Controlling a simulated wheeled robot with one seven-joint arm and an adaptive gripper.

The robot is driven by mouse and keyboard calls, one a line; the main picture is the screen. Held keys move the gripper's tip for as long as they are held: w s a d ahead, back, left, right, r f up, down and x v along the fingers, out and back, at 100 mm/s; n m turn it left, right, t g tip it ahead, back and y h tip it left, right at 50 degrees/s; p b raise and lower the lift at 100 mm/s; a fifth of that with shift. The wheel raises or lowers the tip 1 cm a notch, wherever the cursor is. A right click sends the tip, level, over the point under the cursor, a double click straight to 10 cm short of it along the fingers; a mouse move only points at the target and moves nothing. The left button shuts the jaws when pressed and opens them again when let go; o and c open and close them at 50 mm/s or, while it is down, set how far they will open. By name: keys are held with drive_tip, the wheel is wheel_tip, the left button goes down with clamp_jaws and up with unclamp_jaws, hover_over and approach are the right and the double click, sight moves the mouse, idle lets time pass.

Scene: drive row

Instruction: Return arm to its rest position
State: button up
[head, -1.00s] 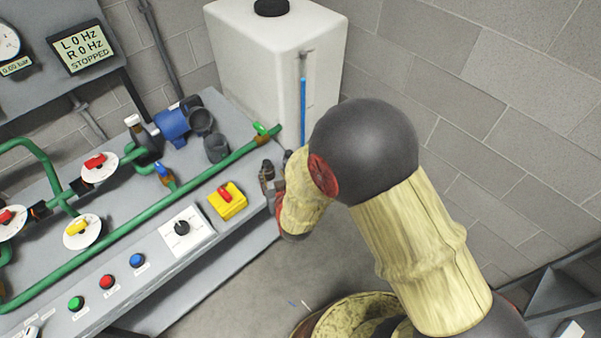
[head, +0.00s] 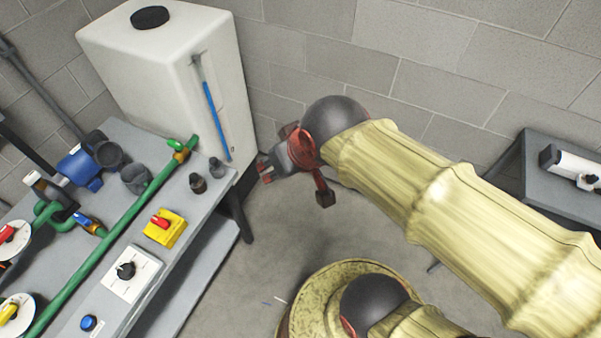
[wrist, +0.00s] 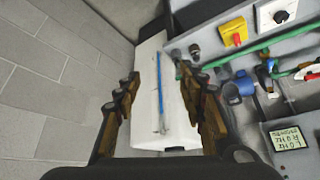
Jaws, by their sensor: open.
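My gripper (head: 294,184) hangs in the air past the right end of the bench, right of the white tank and above the grey floor. Its fingers are spread apart with nothing between them. In the wrist view my gripper (wrist: 160,80) shows two separate fingers, with the white tank (wrist: 150,105) and its blue level tube beyond them. My arm, in a pale yellow sleeve, reaches in from the right in the head view.
The bench (head: 150,222) at left carries green pipes, a yellow box with a red switch (head: 165,228), a dial panel (head: 131,272) and two small dark fittings. The white tank (head: 190,75) stands behind. Another table (head: 560,192) is at right. Open floor lies between.

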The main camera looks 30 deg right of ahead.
drive_tip(key=shift+g, duration=0.4)
drive_tip(key=s, duration=0.1)
drive_tip(key=s+d, duration=0.1)
drive_tip(key=s, duration=0.1)
drive_tip(key=s+r, duration=0.1)
drive_tip(key=s, duration=0.1)
drive_tip(key=shift+d, duration=0.4)
